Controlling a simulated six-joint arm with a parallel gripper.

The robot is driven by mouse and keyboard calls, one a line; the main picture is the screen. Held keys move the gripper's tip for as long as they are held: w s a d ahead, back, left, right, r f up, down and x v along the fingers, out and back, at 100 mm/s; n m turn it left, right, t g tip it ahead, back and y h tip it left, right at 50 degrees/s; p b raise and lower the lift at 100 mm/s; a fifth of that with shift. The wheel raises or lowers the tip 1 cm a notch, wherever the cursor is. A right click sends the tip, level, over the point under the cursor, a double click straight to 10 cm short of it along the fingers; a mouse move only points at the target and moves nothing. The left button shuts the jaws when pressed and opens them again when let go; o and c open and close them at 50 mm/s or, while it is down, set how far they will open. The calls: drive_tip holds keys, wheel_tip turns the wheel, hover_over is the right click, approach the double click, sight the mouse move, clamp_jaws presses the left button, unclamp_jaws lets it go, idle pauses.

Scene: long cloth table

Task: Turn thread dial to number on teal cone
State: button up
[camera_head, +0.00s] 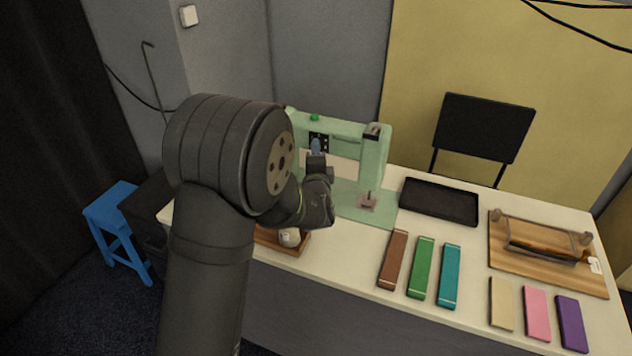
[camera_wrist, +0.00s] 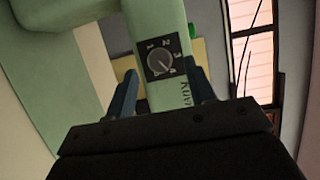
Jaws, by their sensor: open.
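The mint-green sewing machine (camera_head: 372,160) stands on the table. In the wrist view its black dial plate with the thread dial (camera_wrist: 161,62) shows several numbers around a round grey knob. The knob's mark seems to point to the lower right, near the 4. My gripper (camera_wrist: 160,68) is open, with one finger on each side of the dial plate in that view; contact cannot be told. In the head view my gripper (camera_head: 316,150) is in front of the machine. No teal cone can be made out; a whitish cone (camera_head: 289,237) shows on a wooden tray partly hidden by my arm.
Brown (camera_head: 394,259), green (camera_head: 421,266) and teal (camera_head: 450,275) cloth strips lie at the front. A black tray (camera_head: 440,201) and a wooden board with a holder (camera_head: 545,265) are to the right. Beige, pink and purple pieces (camera_head: 572,322) lie front right.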

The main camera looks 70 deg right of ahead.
drive_tip(key=v, duration=1.4)
drive_tip(key=shift+a, duration=0.15)
drive_tip(key=shift+s, duration=0.1)
drive_tip(key=x, duration=1.7)
drive_tip(key=v, duration=1.7)
drive_tip(key=w+d+n+g+y, duration=0.1)
drive_tip(key=w+d+n+g, duration=0.1)
drive_tip(key=d, duration=0.6)
drive_tip(key=w+d+n+g+y, duration=0.1)
drive_tip(key=w+d+n+g, duration=0.1)
drive_tip(key=w+d+n, duration=0.3)
drive_tip(key=d+n, duration=0.2)
drive_tip(key=d, duration=0.1)
drive_tip(key=shift+r+n+y, duration=0.25)
drive_tip(key=shift+n+y, duration=0.05)
drive_tip(key=shift+n+g, duration=0.7)
drive_tip(key=shift+n, duration=0.3)
